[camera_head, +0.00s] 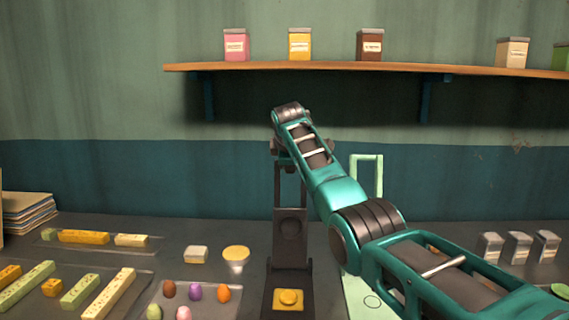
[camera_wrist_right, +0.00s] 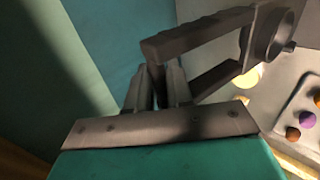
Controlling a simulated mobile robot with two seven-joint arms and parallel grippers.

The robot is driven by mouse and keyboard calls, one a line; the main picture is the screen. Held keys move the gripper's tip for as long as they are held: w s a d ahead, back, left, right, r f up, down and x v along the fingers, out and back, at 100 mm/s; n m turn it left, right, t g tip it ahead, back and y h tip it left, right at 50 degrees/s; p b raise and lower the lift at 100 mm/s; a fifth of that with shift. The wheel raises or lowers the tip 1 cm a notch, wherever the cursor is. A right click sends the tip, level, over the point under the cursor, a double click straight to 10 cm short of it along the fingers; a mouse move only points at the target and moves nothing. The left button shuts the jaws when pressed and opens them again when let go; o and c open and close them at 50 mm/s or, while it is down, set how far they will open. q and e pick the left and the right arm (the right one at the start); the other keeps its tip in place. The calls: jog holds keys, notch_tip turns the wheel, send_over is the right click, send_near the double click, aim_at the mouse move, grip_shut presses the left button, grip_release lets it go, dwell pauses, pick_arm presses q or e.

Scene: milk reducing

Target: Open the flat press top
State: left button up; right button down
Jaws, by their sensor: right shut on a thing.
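The dark flat press stands at the front centre of the table in the head view. Its base (camera_head: 268,296) lies flat with a yellow square piece (camera_head: 288,299) on it. Its top (camera_head: 290,238) is tilted up, well apart from the base, with the long handle bars (camera_head: 278,190) pointing upward. In the right wrist view the handle (camera_wrist_right: 200,36) runs from my fingers to a round pressing disc (camera_wrist_right: 266,36). My right gripper (camera_wrist_right: 158,88) is shut on the handle's end bar. In the head view, my right wrist covers that end. My left gripper is out of view.
A pale green framed device (camera_head: 367,160) stands right of the press, partly behind my right arm. A tray of coloured egg-like pieces (camera_head: 240,308) and a small yellow-topped cup (camera_head: 236,256) are at left. A wooden shelf (camera_head: 330,67) with tins hangs behind.

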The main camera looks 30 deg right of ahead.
jog(key=shift+d+f, duration=0.1)
jog(key=shift+f, duration=0.1)
dwell(0.3)
jog(key=c, duration=1.2)
grip_release()
jog(key=shift+w, duration=0.1)
jog(key=shift+r, duration=0.1)
jog(key=shift+s+r, duration=0.25)
jog(key=shift+r, duration=0.05)
jog(key=b+v, duration=0.1)
jog(key=v, duration=1.1)
jog(key=shift+b, duration=0.3)
jog(key=shift+a, duration=0.2)
